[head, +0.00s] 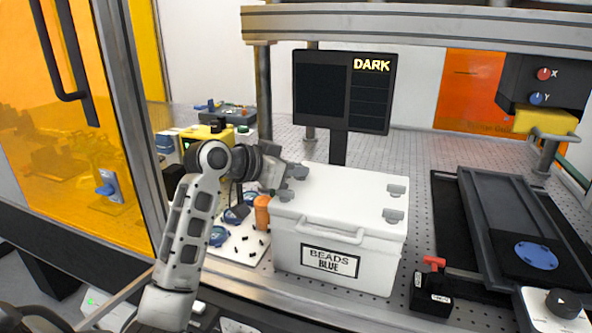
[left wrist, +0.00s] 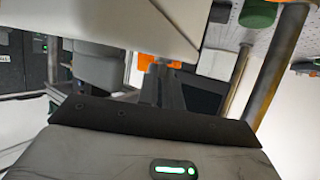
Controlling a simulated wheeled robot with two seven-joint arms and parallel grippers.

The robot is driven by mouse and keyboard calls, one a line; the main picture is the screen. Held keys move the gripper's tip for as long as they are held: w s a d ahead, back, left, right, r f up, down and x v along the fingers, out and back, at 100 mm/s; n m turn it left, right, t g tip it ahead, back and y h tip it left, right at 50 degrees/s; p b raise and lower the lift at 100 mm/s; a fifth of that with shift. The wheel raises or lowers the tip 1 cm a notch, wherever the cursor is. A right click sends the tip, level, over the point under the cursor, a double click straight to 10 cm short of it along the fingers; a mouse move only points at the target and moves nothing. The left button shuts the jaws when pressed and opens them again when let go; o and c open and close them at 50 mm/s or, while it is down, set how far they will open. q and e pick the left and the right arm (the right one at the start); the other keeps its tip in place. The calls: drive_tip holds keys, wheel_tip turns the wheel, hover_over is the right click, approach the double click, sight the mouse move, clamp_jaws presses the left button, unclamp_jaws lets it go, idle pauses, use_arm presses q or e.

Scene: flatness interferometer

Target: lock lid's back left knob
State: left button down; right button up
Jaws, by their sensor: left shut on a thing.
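A white box (head: 330,254) labelled "BEADS BLUE" stands on the perforated table with its white lid (head: 345,192) on. Grey knobs sit at the lid's corners: front left (head: 281,196), back right (head: 397,190) and front right (head: 392,216). My left gripper (head: 287,172) reaches in from the left and is shut at the lid's back left knob (head: 299,172), which its fingers partly cover. In the left wrist view the fingers (left wrist: 163,88) are close together beside a pale surface; the knob's angle cannot be made out. My right gripper is out of view.
An orange cylinder (head: 262,212) stands close to the box's left side. A dark monitor (head: 341,92) reading "DARK" rises behind the box. A black block with a red lever (head: 431,282) and a dark stage (head: 510,232) lie to the right. A metal post (head: 264,90) stands behind my left gripper.

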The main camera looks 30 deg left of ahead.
use_arm(q)
drive_tip(key=m+g+h, duration=0.1)
drive_tip(key=m+h, duration=0.1)
drive_tip(key=m+g+h+b, duration=0.1)
drive_tip(key=m+h, duration=0.1)
drive_tip(key=shift+w+a+m+h, duration=0.2)
drive_tip(key=shift+a+m+h, duration=0.1)
drive_tip(key=shift+a+h, duration=0.1)
drive_tip(key=shift+w+a+m+g+h+b, duration=0.1)
drive_tip(key=shift+m+g+h+b, duration=0.4)
drive_tip(key=shift+m+g+h, duration=0.3)
drive_tip(key=m+g, duration=0.1)
drive_tip(key=m+g+h, duration=0.1)
drive_tip(key=shift+w+r+m+g+b, duration=0.1)
drive_tip(key=shift+w+m+g+b, duration=0.05)
drive_tip(key=shift+m+g+b, duration=0.15)
drive_tip(key=shift+w+m+g+h, duration=0.1)
drive_tip(key=shift+m+g+h, duration=0.7)
drive_tip(key=shift+m+g, duration=0.45)
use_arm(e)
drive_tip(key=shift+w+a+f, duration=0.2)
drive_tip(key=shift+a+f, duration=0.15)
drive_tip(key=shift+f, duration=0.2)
use_arm(q)
drive_tip(key=shift+g, duration=0.25)
drive_tip(key=c, duration=1.6)
unclamp_jaws()
drive_tip(key=shift+o, duration=0.2)
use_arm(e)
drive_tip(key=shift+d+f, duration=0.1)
